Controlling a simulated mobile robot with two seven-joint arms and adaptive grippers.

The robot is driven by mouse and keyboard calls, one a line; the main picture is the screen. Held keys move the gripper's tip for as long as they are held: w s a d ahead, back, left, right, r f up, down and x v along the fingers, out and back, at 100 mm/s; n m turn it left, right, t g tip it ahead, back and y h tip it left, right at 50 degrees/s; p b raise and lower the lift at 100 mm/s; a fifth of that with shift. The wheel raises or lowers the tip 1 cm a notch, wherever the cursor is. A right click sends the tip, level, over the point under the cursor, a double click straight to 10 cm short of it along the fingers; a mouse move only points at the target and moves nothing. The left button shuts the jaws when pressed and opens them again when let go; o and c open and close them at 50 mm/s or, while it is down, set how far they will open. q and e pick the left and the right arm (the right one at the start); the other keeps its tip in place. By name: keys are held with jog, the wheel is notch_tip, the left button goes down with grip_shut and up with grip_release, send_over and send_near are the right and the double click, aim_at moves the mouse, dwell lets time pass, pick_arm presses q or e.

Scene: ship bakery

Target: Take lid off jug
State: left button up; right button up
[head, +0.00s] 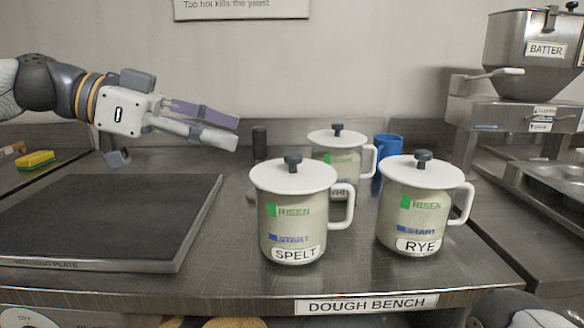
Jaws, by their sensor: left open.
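Three jugs with white lids and dark knobs stand on the steel dough bench. The spelt jug (285,222) is front centre with its lid (270,176) on. The rye jug (405,215) is to its right with its lid (440,178) on. A third jug (345,160) stands behind them, also lidded, its label partly hidden. My left gripper (237,132) is open and empty, in the air left of the third jug and above the bench. Part of my right arm shows at the bottom right; its fingers are not visible.
A dark warming plate (105,215) covers the left of the bench. A blue cup (389,150) and a dark upright cylinder (259,143) stand at the back. A batter dispenser (530,60) is at the right. A yellow sponge (36,160) lies far left.

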aim_at(291, 154)
pick_arm(q)
jog(key=p+x, duration=0.1)
jog(key=x, duration=0.8)
jog(key=shift+s+d, duration=0.1)
jog(key=shift+s, duration=0.05)
jog(key=shift+d+f, duration=0.2)
jog(key=shift+d, duration=0.1)
grip_shut()
